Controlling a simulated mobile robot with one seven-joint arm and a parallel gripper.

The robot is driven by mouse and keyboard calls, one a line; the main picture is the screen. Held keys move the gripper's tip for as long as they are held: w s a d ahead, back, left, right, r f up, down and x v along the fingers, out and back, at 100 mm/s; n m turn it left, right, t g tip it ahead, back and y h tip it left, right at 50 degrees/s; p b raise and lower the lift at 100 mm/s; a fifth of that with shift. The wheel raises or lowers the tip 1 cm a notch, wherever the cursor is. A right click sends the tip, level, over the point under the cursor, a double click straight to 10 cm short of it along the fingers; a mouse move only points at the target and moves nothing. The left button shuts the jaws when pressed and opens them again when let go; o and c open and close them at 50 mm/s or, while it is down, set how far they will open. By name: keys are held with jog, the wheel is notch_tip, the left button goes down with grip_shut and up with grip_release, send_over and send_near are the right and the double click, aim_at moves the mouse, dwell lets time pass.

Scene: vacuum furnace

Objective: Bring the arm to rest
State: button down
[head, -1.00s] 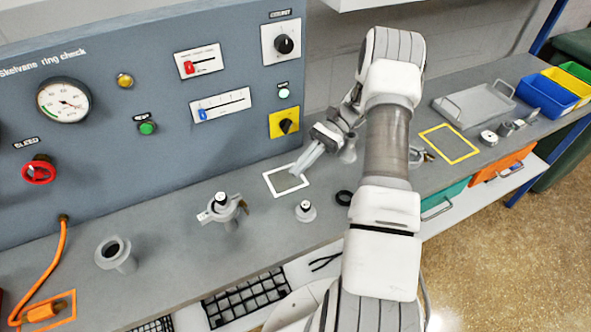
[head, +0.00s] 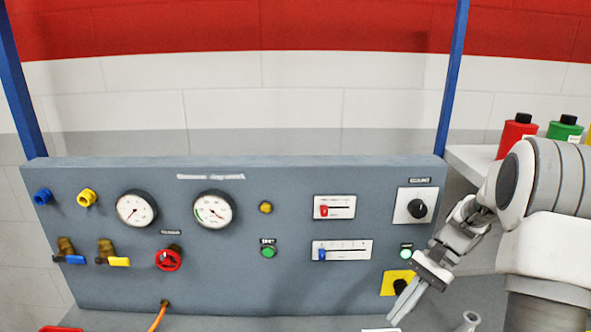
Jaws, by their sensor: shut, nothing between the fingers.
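My gripper (head: 407,302) is at the lower right of the head view, in front of the right end of the grey control panel (head: 330,275). Its fingers are together, point down and left, and hold nothing. They hang over the bench near a white-edged outline, which is mostly cut off by the bottom of the picture. The fingers overlap the view of the yellow switch plate (head: 390,284) with its black knob; I cannot tell the gap between them. My arm comes in from the right edge, folded above the bench.
The panel carries two gauges (head: 213,209), a red bleed wheel (head: 168,260), sliders (head: 342,251) and valves (head: 112,255). A grey fitting (head: 468,321) stands on the bench right of my gripper. Red (head: 516,134) and green (head: 565,129) bottles stand on a shelf at right.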

jog(key=s+a+r+n+t+h, duration=0.3)
jog(key=s+r+n+t, duration=0.2)
jog(key=s+r, duration=0.2)
jog(key=s+a+r+n+t+h, duration=0.3)
jog(key=s+r+n+t+h, duration=0.1)
jog(key=s+r, duration=0.3)
jog(key=shift+s+a+r+n+t+h, duration=0.25)
jog(key=shift+s+a+n+t, duration=0.2)
jog(key=shift+s, duration=0.4)
jog(key=shift+d, duration=0.1)
